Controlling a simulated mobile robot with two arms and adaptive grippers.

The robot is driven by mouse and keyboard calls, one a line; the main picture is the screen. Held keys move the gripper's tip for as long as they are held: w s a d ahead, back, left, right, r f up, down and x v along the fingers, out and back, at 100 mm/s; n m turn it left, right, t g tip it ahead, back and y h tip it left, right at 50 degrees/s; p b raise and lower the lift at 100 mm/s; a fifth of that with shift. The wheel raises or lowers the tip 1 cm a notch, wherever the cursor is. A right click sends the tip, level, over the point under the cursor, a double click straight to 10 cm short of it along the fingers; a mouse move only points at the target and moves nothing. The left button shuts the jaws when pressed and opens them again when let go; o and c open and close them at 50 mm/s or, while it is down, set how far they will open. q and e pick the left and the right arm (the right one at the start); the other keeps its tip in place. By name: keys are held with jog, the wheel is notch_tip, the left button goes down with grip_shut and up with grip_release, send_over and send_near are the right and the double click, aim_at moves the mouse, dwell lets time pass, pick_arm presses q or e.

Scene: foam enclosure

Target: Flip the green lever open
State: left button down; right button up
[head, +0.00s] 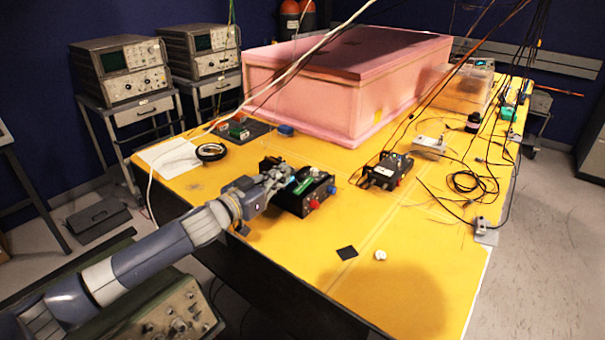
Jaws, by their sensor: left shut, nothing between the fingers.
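The green lever (302,185) is on top of this box and looks like a small green bar. My left gripper (282,174) is shut and empty at the left side of the box, right beside the lever. I cannot tell whether it touches the lever. The gripper hides part of the box's left side and top. My right gripper is not in view.
The yellow table (220,255) carries a large pink foam enclosure (310,95) at the back. A second black box (388,170) stands to the right, with cables beyond it. A black ring (211,152) lies behind my gripper. The front middle is mostly clear.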

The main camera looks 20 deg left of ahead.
pick_arm(q)
jog(key=x, duration=0.3)
jog(key=p, duration=0.2)
send_over(303, 186)
jog(key=shift+s+a, duration=0.2)
jog(key=shift+s, duration=0.1)
jog(key=f, duration=0.2)
jog(key=shift+w+d+f, duration=0.15)
jog(key=shift+w+f, duration=0.05)
jog(key=shift+f, duration=0.1)
jog(key=shift+w+f, duration=0.2)
jog(key=shift+f, duration=0.55)
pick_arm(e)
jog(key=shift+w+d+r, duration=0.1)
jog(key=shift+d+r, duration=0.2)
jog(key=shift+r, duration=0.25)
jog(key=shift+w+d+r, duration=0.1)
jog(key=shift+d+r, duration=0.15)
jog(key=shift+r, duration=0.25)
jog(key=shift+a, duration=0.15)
